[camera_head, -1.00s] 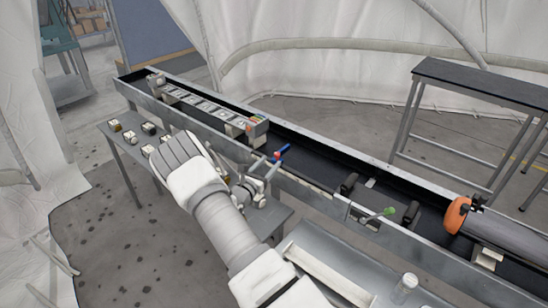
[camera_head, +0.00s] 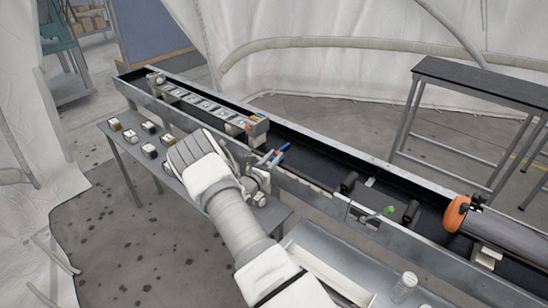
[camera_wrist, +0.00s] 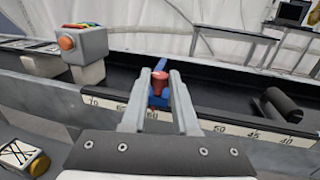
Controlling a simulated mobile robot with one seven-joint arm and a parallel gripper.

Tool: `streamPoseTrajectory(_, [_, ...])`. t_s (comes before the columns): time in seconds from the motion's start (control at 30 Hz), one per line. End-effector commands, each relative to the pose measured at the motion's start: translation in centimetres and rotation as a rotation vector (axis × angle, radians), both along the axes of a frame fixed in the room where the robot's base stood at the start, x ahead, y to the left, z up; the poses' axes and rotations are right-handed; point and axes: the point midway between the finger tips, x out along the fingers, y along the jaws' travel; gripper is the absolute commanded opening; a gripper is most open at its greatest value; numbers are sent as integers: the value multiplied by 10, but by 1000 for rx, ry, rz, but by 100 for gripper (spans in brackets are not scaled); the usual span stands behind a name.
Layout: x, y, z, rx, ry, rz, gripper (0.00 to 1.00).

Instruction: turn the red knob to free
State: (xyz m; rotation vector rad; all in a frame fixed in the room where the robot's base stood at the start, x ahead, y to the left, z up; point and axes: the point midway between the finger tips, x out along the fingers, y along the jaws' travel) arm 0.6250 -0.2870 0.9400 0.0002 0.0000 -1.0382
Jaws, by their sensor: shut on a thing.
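The red knob (camera_wrist: 158,82) sits on a blue piece at the near wall of the long trough, above the number strip. In the wrist view it stands between the tips of my gripper (camera_wrist: 156,88), which is shut on it. A blue bar (camera_wrist: 160,65) sticks up behind the knob. In the head view my gripper (camera_head: 262,164) reaches the trough's near wall; the red knob (camera_head: 274,158) is small and partly hidden there, with the blue bar (camera_head: 285,147) pointing up and right. I cannot read any marking for free.
The trough (camera_head: 320,190) runs from back left to front right. A grey box with an orange button (camera_wrist: 67,42) stands left of the knob. A dark cylinder (camera_wrist: 283,104) lies to the right. A green knob (camera_head: 388,210) is farther along. Small blocks stand on the side table (camera_head: 180,148).

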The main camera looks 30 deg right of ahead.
Motion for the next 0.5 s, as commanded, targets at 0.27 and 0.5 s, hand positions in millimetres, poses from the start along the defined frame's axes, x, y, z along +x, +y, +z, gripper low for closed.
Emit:
streamPoseTrajectory(0.27, [-1, 0, 0, 0, 0, 5, 0])
streamPoseTrajectory(0.5, [-3, -1, 0, -1, 4, 77, 0])
